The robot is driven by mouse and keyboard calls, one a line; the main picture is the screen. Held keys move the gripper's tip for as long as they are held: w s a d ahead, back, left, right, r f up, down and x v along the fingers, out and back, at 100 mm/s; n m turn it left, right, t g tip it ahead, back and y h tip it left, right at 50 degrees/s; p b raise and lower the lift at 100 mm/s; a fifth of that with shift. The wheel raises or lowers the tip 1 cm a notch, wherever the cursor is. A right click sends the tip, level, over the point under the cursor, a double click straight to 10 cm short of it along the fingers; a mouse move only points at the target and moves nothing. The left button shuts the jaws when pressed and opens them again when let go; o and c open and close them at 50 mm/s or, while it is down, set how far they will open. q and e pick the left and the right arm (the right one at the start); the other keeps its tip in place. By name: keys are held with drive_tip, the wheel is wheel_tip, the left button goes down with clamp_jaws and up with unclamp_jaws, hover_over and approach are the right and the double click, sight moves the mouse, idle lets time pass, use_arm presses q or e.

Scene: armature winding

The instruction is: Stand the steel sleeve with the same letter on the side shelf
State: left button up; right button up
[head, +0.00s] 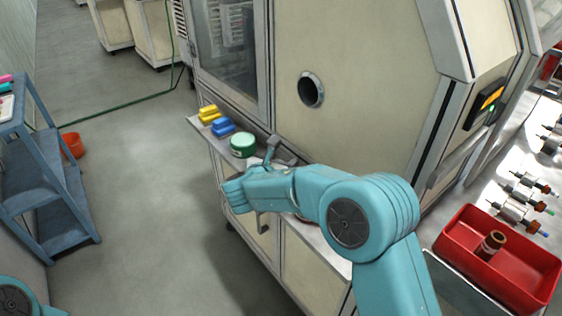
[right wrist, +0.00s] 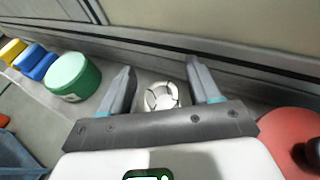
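A pale, round metallic piece (right wrist: 162,97), which looks like the steel sleeve seen from above, is on the side shelf (head: 335,262) along the machine. No letter can be read on it. My right gripper (head: 272,150) is over the shelf, beside a green tin (head: 243,145). In the right wrist view its two fingers (right wrist: 160,82) are spread, one on each side of the pale piece, with a gap showing at both sides. In the head view my arm and gripper hide most of this spot. My left gripper is not in view.
Yellow (head: 209,114) and blue (head: 222,127) blocks sit on the shelf left of the tin. A red round thing (right wrist: 285,135) is on the shelf at the right. A red tray (head: 465,222) holds a brown cylinder (head: 490,245). Several armatures (head: 520,205) lie nearby.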

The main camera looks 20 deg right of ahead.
drive_tip(key=b+v, duration=0.1)
drive_tip(key=v, duration=1.1)
drive_tip(key=shift+b, duration=0.3)
